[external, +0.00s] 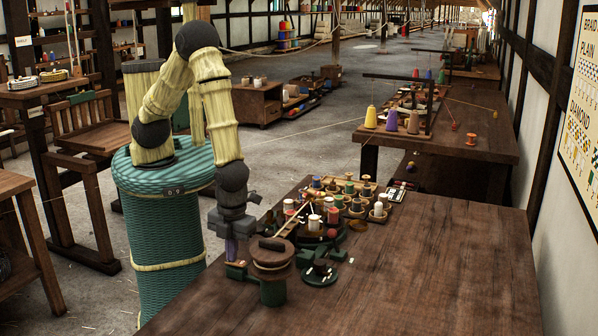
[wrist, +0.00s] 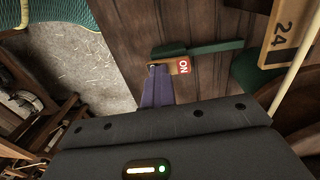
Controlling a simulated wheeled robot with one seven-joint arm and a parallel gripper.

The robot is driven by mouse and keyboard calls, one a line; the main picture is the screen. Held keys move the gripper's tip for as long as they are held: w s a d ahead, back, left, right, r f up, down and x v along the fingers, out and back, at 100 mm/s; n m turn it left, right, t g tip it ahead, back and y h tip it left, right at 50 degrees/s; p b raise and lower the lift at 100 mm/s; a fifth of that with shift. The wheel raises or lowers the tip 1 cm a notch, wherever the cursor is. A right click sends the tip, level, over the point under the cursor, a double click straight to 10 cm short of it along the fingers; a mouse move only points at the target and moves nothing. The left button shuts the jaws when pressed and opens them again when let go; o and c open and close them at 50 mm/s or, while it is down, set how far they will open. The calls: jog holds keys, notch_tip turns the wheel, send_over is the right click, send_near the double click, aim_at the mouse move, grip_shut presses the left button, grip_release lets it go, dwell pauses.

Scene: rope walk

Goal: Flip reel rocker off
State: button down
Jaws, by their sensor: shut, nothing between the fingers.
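The reel (external: 273,262), with a brown top and a green base, stands at the near left of the brown table. A small rocker (wrist: 183,66) with a red face marked "ON" shows in the wrist view beside a green bar (wrist: 205,47). My gripper (external: 231,252) points down at the table's left edge, left of the reel. In the wrist view its purple fingers (wrist: 157,70) are together and empty, with their tips right beside the rocker's left end. I cannot tell whether they touch it. The rocker is too small to make out in the external view.
Several spools (external: 333,215) and small parts crowd the table behind the reel. A dark green round stand (external: 320,277) is to the reel's right. A wooden piece marked "24" (wrist: 283,30) is at the wrist view's upper right. The table's right side (external: 440,275) is clear.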

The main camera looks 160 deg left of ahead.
aim_at(239, 262)
jog(key=shift+s+d+f, duration=0.1)
jog(key=shift+s+f, duration=0.15)
jog(key=shift+f, duration=0.15)
jog(key=shift+w+a+p, duration=0.4)
jog(key=shift+w+a, duration=0.25)
jog(key=shift+a, duration=0.15)
jog(key=shift+d, duration=0.1)
notch_tip(239, 262, up, 5)
jog(key=p, duration=0.4)
jog(key=shift+w, duration=0.15)
notch_tip(239, 262, up, 10)
jog(key=b, duration=0.1)
jog(key=shift+w+a+f, duration=0.15)
jog(key=shift+w+a, duration=0.15)
